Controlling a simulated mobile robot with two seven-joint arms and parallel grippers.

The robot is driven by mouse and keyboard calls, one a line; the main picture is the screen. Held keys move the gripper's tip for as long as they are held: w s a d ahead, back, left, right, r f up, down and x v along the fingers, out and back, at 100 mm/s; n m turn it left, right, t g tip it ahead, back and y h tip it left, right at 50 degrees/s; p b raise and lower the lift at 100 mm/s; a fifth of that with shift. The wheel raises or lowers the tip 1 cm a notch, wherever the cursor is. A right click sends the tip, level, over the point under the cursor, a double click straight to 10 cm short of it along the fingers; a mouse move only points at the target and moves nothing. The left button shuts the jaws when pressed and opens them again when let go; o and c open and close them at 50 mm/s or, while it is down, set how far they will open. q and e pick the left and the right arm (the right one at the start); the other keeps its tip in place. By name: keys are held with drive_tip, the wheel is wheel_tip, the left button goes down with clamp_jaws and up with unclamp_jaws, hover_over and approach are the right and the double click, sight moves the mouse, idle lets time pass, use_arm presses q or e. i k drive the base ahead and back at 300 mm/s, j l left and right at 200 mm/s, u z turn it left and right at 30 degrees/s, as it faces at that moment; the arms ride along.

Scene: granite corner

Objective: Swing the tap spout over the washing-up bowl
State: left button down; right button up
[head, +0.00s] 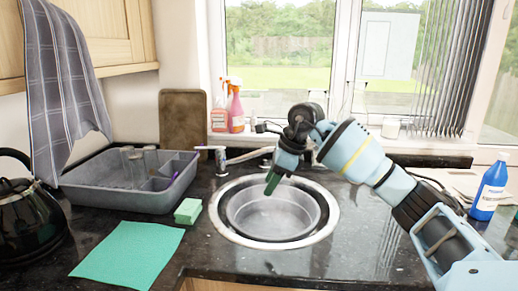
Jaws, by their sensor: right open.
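The chrome tap spout (246,155) stands behind the round sink. It points left, and its down-turned end is by the back-left of the sink rim, to the left of the bowl. The grey washing-up bowl (240,213) sits in the round sink. My right gripper (272,184) reaches in from the right and points down above the back of the bowl. It is apart from the spout's end, and its dark green fingertips look empty. My wrist hides part of the area behind the sink, near the tap's base. My left gripper is out of view.
A grey drainer tray (125,200) with glasses stands left of the sink. A green sponge (188,211) and green cloth (128,254) lie in front. A black kettle (25,225) is far left, a blue bottle (489,188) right. Spray bottles (235,107) stand on the sill.

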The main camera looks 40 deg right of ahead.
sight(221, 167)
drive_tip(key=i+l, duration=0.4)
drive_tip(key=l, duration=0.15)
drive_tip(key=i+l, duration=0.4)
drive_tip(key=l, duration=0.15)
